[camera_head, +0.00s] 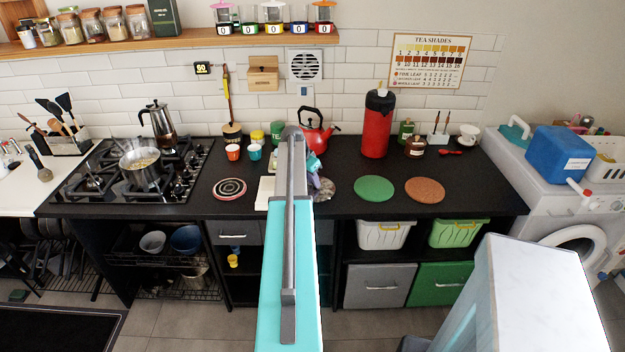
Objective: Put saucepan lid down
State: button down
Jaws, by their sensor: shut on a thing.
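The saucepan (140,168) stands uncovered on the gas hob (95,188), with pale food showing inside. My gripper (317,181) is small and partly hidden beside my teal arm, low over the middle of the worktop. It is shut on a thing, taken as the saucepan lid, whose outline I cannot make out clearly. A speckled grey round (328,190) shows just below and right of the gripper; I cannot tell whether they touch.
A striped round mat (229,189), a green mat (374,188) and a brown mat (424,190) lie on the black worktop (470,190). A red kettle (316,134) and red flask (377,125) stand behind. Small cups (254,152) stand left of my arm.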

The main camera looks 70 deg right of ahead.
jog(key=shift+f, duration=0.15)
jog(key=c, duration=1.6)
grip_release()
jog(key=shift+c, duration=0.2)
jog(key=b+v, duration=0.2)
jog(key=v, duration=1)
jog(key=shift+b, duration=0.3)
jog(key=shift+w, duration=0.1)
